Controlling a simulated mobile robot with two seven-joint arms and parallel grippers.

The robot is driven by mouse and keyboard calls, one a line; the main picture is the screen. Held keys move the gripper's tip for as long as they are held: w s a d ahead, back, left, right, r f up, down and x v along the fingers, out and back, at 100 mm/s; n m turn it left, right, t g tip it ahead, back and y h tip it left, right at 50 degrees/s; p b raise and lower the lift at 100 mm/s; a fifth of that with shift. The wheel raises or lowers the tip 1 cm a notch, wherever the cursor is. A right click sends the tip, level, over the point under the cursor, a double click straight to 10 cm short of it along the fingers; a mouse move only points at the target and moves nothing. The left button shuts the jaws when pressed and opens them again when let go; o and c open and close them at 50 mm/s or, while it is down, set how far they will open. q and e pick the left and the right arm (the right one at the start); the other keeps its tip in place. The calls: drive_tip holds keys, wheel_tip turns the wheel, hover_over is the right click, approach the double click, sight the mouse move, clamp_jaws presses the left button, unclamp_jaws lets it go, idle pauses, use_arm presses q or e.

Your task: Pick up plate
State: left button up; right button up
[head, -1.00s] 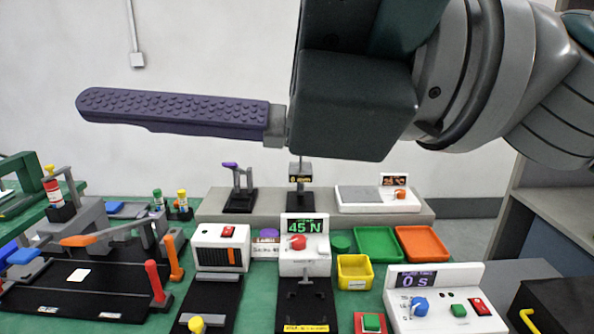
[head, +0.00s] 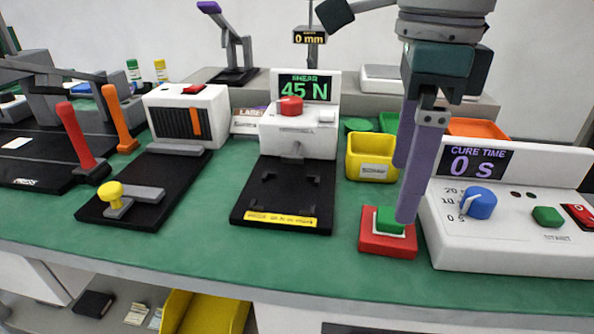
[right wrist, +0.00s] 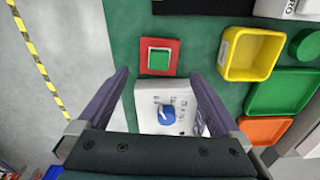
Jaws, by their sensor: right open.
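A red square piece (head: 375,244) lies on the green bench at the front, right of centre, with a smaller green block (head: 389,221) on top. I cannot tell which part is the plate. In the right wrist view the red piece (right wrist: 145,68) has a pale inner square around the green block (right wrist: 159,60). My right gripper (head: 406,193) points down at it; its near purple finger overlaps the right side of the green block in the head view. The gripper (right wrist: 160,74) is open and empty, with the red piece ahead between the finger lines. Contact is unclear.
The white cure-time box (head: 500,250) stands close on the right. A yellow bin (head: 371,160) is behind. The 45 N shear device (head: 298,145) with its black base (head: 284,195) is to the left. Green bench is clear between that base and the red piece.

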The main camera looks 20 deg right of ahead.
sight(388, 214)
drive_tip(key=f, duration=0.6)
drive_tip(key=shift+w+a+f+b, duration=0.15)
drive_tip(key=shift+a+f+b, duration=0.1)
drive_tip(key=shift+a+b, duration=0.15)
drive_tip(key=shift+c, duration=0.4)
drive_tip(key=c, duration=1.2)
